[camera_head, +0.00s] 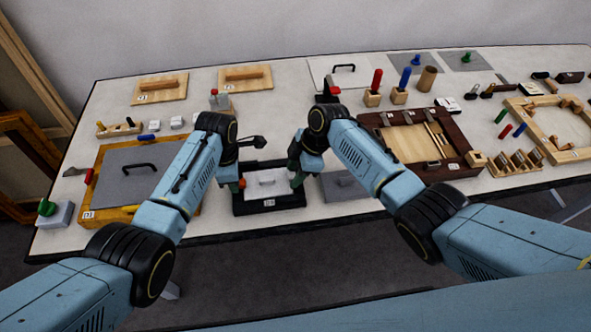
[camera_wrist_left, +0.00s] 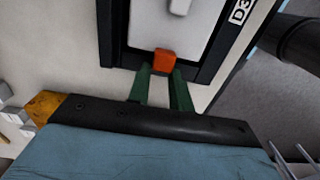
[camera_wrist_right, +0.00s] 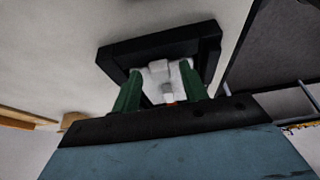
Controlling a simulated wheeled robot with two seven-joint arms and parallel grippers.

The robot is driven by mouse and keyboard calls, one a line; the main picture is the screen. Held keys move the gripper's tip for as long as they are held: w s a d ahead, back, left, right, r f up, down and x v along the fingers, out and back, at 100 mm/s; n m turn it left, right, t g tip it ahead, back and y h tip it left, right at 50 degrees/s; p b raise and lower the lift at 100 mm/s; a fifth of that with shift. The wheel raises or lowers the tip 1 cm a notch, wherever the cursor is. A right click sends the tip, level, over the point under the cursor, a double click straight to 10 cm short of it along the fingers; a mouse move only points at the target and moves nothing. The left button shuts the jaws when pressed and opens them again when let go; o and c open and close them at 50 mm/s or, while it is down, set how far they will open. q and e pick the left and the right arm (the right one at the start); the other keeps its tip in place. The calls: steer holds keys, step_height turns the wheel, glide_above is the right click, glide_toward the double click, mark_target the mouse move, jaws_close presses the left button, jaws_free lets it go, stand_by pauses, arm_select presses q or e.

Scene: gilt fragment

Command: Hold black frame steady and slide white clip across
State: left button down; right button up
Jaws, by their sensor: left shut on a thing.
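The black frame (camera_head: 268,208) lies flat on the table around a white panel; it also shows in the left wrist view (camera_wrist_left: 112,30) and right wrist view (camera_wrist_right: 150,46). The white clip (camera_head: 266,182) is a small raised piece on the panel; it shows in the right wrist view (camera_wrist_right: 168,90). My left gripper (camera_wrist_left: 165,72) is shut on an orange block (camera_wrist_left: 164,62) at the frame's left side. My right gripper (camera_wrist_right: 162,82) is open at the frame's right side, its green fingers apart with white parts seen between them. Contact there is unclear.
A grey panel in a wooden frame (camera_head: 92,215) lies to the left. A grey plate (camera_head: 345,188) and a dark wooden tray (camera_head: 455,170) lie to the right. Pegs in blocks (camera_head: 372,98) stand behind. The table's front edge is close to the black frame.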

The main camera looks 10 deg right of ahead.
steer(key=shift+r, duration=0.1)
steer(key=v, duration=1.2)
arm_select(q)
steer(key=c, duration=1.2)
jaws_free()
steer(key=shift+o, duration=0.2)
